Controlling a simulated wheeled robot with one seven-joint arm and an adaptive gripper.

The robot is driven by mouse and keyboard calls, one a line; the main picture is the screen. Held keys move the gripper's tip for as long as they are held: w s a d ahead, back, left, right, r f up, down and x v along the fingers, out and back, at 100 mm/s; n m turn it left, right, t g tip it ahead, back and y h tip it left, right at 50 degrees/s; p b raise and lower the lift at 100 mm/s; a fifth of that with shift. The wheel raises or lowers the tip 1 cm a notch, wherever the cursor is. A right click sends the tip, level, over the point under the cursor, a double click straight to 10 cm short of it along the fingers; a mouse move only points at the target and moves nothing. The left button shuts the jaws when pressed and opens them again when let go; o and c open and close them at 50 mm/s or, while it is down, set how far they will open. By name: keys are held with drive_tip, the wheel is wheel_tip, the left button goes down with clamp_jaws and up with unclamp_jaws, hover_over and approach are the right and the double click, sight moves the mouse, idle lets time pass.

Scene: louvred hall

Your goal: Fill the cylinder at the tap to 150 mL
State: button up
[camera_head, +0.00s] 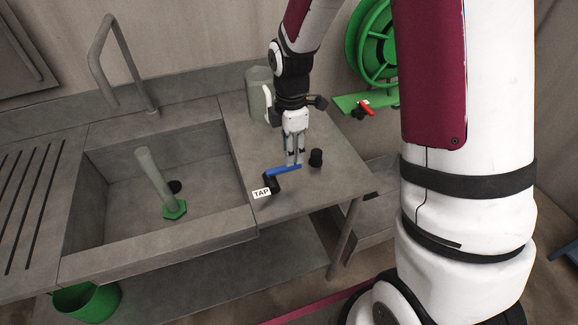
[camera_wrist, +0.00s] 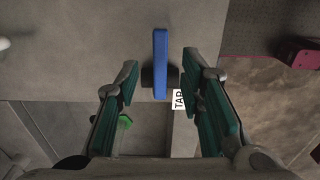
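A tall, pale measuring cylinder (camera_head: 155,178) stands in the sink on a green six-sided base (camera_head: 174,210); the base also shows in the wrist view (camera_wrist: 124,121). Its water level cannot be read. The grey tap spout (camera_head: 127,62) arches up behind the sink, its end above the basin. The blue tap lever (camera_head: 284,170) sits on a dark valve on the counter beside the TAP label (camera_head: 262,193). My gripper (camera_head: 294,162) is open just over the lever. In the wrist view, the lever (camera_wrist: 160,50) lies between the spread teal fingers, with gaps on both sides.
A pale jug (camera_head: 260,95) stands at the counter's back, close to my arm. A small black knob (camera_head: 316,158) is right of the gripper. A red-handled valve (camera_head: 361,108) and green hose reel (camera_head: 374,45) are farther right. A green bucket (camera_head: 88,301) is below the sink.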

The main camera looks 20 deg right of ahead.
sight(284, 169)
wheel_tip(284, 169, down, 5)
drive_tip(key=shift+r+b, duration=0.1)
drive_tip(key=shift+b, duration=0.95)
drive_tip(key=shift+f+b, duration=0.35)
drive_tip(key=shift+f, duration=0.6)
drive_tip(key=shift+c, duration=0.2)
clamp_jaws()
